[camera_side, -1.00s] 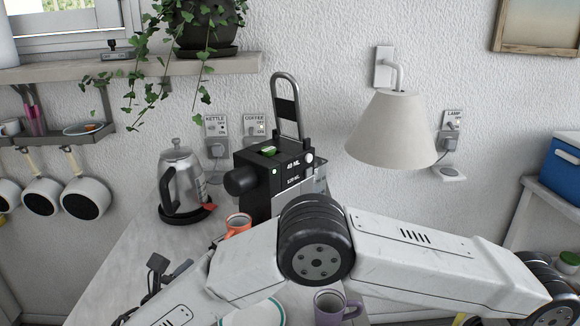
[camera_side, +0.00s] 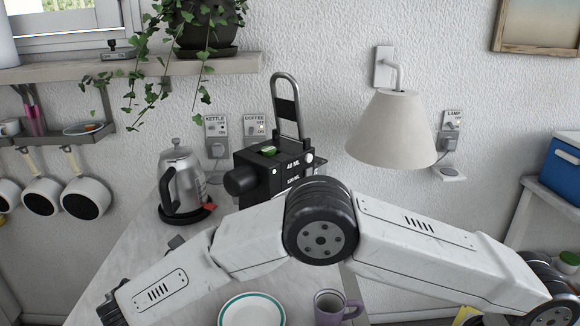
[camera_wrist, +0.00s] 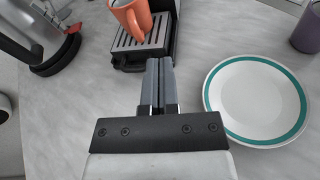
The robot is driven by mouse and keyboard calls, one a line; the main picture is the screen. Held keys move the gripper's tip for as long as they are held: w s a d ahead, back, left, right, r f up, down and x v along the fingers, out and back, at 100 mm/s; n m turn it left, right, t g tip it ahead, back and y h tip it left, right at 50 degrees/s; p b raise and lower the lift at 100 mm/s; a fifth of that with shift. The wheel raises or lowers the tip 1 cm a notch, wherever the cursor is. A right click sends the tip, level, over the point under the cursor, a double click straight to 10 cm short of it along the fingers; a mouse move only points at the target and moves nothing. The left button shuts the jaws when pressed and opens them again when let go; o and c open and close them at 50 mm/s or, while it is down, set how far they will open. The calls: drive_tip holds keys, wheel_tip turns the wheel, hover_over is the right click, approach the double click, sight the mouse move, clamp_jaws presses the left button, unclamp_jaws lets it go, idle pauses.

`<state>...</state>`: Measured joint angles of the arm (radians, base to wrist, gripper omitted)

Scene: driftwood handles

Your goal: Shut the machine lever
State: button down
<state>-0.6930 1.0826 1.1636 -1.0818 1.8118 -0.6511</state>
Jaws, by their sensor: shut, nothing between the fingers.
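The coffee machine (camera_side: 262,172) is a black box on the counter against the wall. Its lever (camera_side: 287,105), a grey metal loop with a black grip band, stands upright above the machine's top. In the wrist view only the machine's lower part shows, with its slatted drip tray (camera_wrist: 142,47); the lever is out of that view. My gripper (camera_wrist: 159,62) is shut with nothing between its fingers, pointing toward the drip tray from the front. In the side view my arm covers the machine's lower front, and I cannot make out the fingertips clearly.
An orange mug (camera_wrist: 131,17) is at the drip tray. A steel kettle (camera_side: 180,182) stands left of the machine. A white plate with a teal rim (camera_side: 252,309) and a purple mug (camera_side: 330,308) are in front. A lamp (camera_side: 392,128) hangs at the right.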

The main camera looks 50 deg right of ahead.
drive_tip(key=w+d+r+m+y, duration=0.2)
drive_tip(key=d+r+m+y, duration=0.55)
drive_tip(key=r, duration=0.25)
drive_tip(key=w+d+r+m+y, duration=0.2)
drive_tip(key=d+r+m+y, duration=0.45)
drive_tip(key=r+y, duration=0.35)
drive_tip(key=w+d+r+m+y, duration=0.1)
drive_tip(key=d+r+m+y, duration=0.65)
drive_tip(key=r, duration=0.35)
drive_tip(key=s+d+r+m+t, duration=0.1)
drive_tip(key=s+d+r+t, duration=0.1)
drive_tip(key=d, duration=0.5)
drive_tip(key=s+d+r+m+t, duration=0.1)
drive_tip(key=s+d+t, duration=0.1)
drive_tip(key=d, duration=0.5)
drive_tip(key=s+d+r+m+t, duration=0.1)
drive_tip(key=s+d+r+t, duration=0.1)
drive_tip(key=d+t, duration=0.2)
drive_tip(key=d, duration=0.3)
drive_tip(key=shift+d+r+y, duration=0.2)
drive_tip(key=shift+r+y, duration=0.1)
drive_tip(key=shift+w+m, duration=0.1)
drive_tip(key=shift+m, duration=0.15)
